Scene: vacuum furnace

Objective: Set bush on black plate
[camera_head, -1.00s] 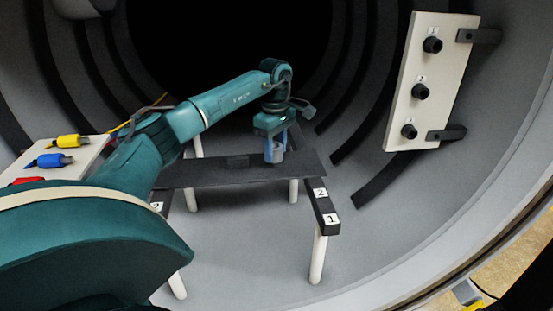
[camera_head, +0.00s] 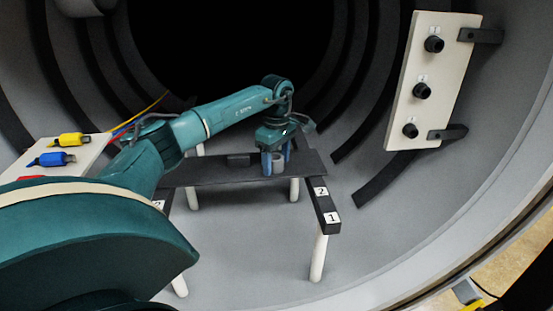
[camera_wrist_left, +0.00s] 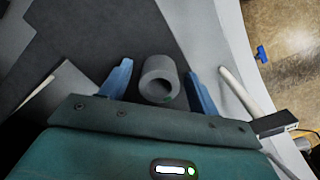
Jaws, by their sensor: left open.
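The bush is a short grey hollow cylinder (camera_head: 279,160). It stands on the black plate (camera_head: 215,173), near the plate's right end. My left gripper (camera_head: 277,162) is over it with its blue fingers open, one on each side of the bush. In the left wrist view the bush (camera_wrist_left: 160,78) sits between the spread fingers (camera_wrist_left: 160,88), with a gap showing on both sides. The black plate (camera_wrist_left: 95,35) also shows there. My right gripper is not in view.
A small dark block (camera_head: 238,160) lies on the plate, left of the bush. A white panel with black knobs (camera_head: 432,80) stands at right. Yellow and blue connectors (camera_head: 57,159) lie at left.

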